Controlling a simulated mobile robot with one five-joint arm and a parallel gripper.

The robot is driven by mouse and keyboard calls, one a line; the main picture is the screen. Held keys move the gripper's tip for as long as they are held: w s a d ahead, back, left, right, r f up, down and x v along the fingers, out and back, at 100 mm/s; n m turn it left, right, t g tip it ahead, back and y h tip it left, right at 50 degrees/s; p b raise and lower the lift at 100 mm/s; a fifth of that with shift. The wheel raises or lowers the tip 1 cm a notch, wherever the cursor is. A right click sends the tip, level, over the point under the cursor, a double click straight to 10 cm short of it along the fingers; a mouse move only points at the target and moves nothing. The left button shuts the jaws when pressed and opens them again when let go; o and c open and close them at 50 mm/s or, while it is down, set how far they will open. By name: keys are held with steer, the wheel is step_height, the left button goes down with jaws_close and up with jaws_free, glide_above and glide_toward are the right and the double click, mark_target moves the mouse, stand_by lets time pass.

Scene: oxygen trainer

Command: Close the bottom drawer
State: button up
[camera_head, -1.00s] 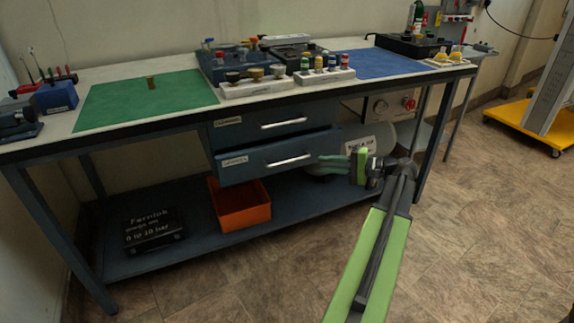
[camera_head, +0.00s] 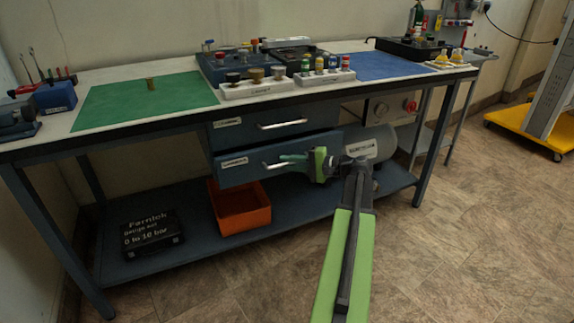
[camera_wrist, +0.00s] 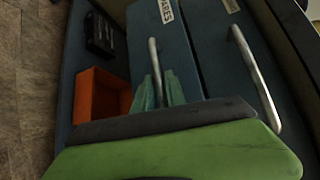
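The bottom drawer (camera_head: 234,174) is blue-grey with a white label and a pale bar handle (camera_head: 268,166). Its front stands out from under the top drawer (camera_head: 228,137), so it is partly open. My gripper (camera_head: 283,162) is in front of the right half of this drawer, with its green fingertips by the handle and hiding the handle's right part. In the wrist view, the two fingers (camera_wrist: 160,90) are a little apart, and the handle (camera_wrist: 154,62) shows in line with the gap. I cannot tell whether they touch it.
An orange bin (camera_head: 240,222) and a black case (camera_head: 152,236) sit on the lower shelf (camera_head: 190,250). A grey cylinder (camera_head: 378,142) is right of the drawers. The workbench leg (camera_head: 432,150) stands at the right. The floor in front is clear.

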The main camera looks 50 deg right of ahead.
jaws_close()
stand_by(1.1)
